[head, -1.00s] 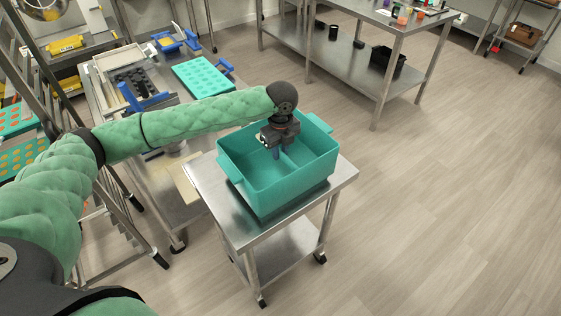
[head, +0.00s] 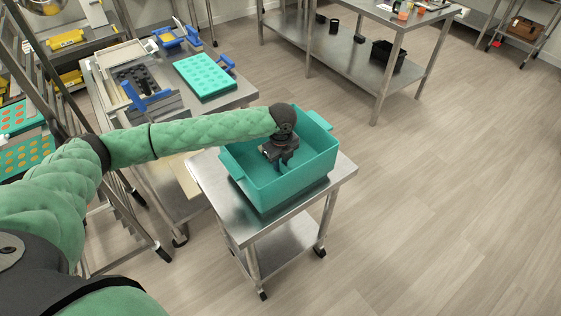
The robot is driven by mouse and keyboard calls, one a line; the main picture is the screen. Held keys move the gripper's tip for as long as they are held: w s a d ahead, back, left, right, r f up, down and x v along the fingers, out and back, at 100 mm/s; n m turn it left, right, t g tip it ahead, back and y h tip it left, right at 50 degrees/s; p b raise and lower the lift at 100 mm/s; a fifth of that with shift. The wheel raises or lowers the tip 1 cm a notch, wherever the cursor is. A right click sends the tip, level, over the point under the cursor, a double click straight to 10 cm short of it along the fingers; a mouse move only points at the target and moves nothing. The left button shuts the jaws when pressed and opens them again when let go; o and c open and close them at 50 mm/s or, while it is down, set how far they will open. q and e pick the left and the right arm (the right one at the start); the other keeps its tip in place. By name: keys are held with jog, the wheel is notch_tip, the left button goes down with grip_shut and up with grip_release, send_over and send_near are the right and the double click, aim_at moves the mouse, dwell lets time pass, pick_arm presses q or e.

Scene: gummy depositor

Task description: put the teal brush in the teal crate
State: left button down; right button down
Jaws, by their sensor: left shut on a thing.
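The teal crate (head: 292,188) stands on a small steel cart, with its open top up and a handle on its left end. My left gripper (head: 281,163) points down inside the crate, below rim height. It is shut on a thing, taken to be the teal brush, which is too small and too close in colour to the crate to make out. The near wall and the gripper hide much of the crate floor, so I cannot tell whether the held thing touches it. My right gripper is not in view.
The steel cart (head: 222,197) has a bare strip left of the crate. Behind it, a table (head: 239,97) holds a teal mould tray (head: 204,75) and blue-handled parts. A long steel table (head: 390,19) stands at the back. The floor to the right is clear.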

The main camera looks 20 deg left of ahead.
aim_at(281, 164)
pick_arm(q)
jog(key=c, duration=1.3)
grip_release()
jog(key=shift+f, duration=0.1)
jog(key=shift+o, duration=0.2)
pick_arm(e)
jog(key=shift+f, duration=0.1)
pick_arm(q)
jog(key=shift+r, duration=0.35)
notch_tip(281, 164, up, 12)
jog(key=b, duration=0.4)
jog(key=shift+f, duration=0.2)
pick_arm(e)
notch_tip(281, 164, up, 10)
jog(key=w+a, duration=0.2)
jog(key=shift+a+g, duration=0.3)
pick_arm(q)
jog(key=shift+d, duration=0.1)
